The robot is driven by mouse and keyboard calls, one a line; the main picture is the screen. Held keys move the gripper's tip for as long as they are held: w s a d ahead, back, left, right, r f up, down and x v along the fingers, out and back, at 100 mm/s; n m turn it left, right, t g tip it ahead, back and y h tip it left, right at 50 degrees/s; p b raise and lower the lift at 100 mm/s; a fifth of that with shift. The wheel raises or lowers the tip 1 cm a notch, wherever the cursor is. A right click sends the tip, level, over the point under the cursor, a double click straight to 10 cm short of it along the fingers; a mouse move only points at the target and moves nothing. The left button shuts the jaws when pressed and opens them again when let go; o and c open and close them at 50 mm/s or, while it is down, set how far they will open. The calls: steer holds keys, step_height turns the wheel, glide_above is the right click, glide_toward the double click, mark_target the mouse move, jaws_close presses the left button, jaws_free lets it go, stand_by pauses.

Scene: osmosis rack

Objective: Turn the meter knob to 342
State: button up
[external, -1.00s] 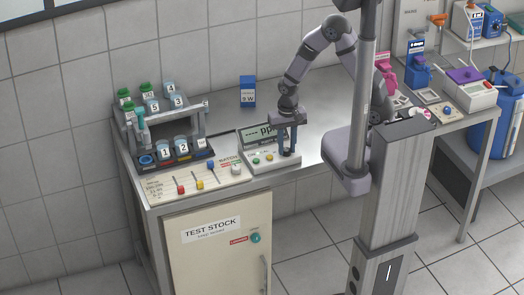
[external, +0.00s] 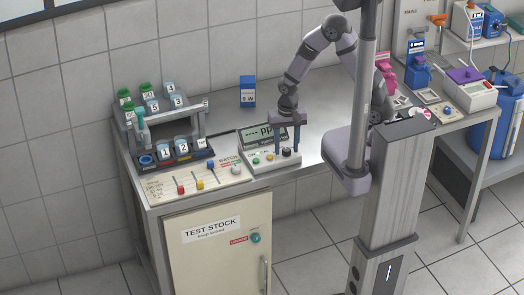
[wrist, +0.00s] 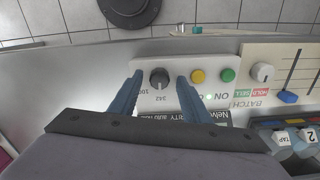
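The meter (external: 266,163) is a pale box with a tilted display on the bench, its display text partly hidden. Its knob (wrist: 159,77) is dark and round, at the end of a row with yellow and green buttons. "342" and "100" are printed beside the knob in the wrist view. The knob (external: 287,153) also shows in the external view. My gripper (wrist: 160,74) is open, one blue finger on each side of the knob with gaps between. In the external view my gripper (external: 288,150) points down over the meter's right end. The knob's exact pointer direction is hard to tell.
Left of the meter is a panel with sliders (external: 199,184) and a white knob (external: 236,169). A blue box (external: 248,91) stands behind. The steel bench right of the meter is clear.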

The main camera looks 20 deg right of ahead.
mark_target(289, 150)
steer(key=shift+r, duration=0.15)
steer(key=shift+r+b, duration=0.7)
steer(key=shift+r, duration=2.85)
steer(key=n, duration=0.3)
steer(key=shift+s+d+f+n, duration=0.2)
steer(key=shift+s+d+n, duration=0.1)
steer(key=shift+n, duration=0.6)
steer(key=s+d+r+m, duration=0.2)
steer(key=d, duration=1.8)
steer(key=shift+m, duration=0.3)
